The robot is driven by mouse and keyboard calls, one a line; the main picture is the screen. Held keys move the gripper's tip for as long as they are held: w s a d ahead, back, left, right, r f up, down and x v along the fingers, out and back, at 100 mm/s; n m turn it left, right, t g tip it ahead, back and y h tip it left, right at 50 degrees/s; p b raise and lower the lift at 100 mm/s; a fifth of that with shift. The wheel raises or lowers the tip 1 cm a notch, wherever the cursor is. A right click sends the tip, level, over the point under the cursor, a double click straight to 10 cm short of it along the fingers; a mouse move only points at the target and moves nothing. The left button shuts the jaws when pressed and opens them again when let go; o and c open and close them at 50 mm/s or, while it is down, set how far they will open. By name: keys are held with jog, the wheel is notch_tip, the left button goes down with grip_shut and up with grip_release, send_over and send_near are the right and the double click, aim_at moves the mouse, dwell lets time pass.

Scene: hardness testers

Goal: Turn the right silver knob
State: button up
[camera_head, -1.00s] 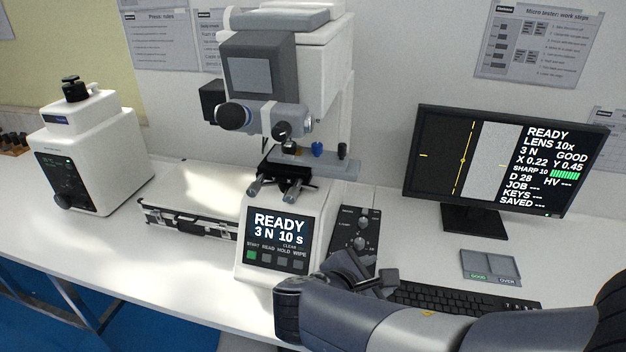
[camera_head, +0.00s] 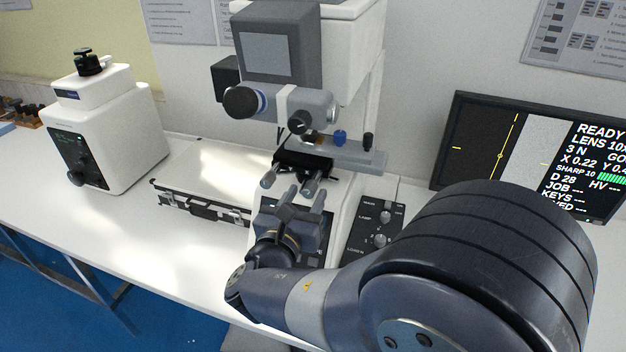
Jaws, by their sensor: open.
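The tester's stage has two silver knobs side by side at its front. The right silver knob (camera_head: 311,186) points towards me and slightly down; the left silver knob (camera_head: 268,179) is apart from it. My gripper (camera_head: 304,200) is open, just in front of and below the right knob, with its fingers pointing towards the stage. Its fingertips appear to lie to either side of the right knob's line; whether they touch it I cannot tell. My gripper and wrist hide most of the tester's front display.
A black control box (camera_head: 363,222) with small silver dials stands right of the tester. A silver case (camera_head: 208,168) lies to the left, with a white machine (camera_head: 112,130) beyond it. A monitor (camera_head: 482,140) is at the right, partly behind my arm.

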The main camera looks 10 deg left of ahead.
aim_at(313, 185)
jog(key=shift+w+d+p, duration=0.2)
jog(key=shift+w+p, duration=0.15)
jog(key=shift+w, duration=1.95)
grip_shut()
jog(key=shift+f+m+b, duration=0.15)
jog(key=shift+m+b, duration=0.25)
jog(key=shift+b, duration=0.45)
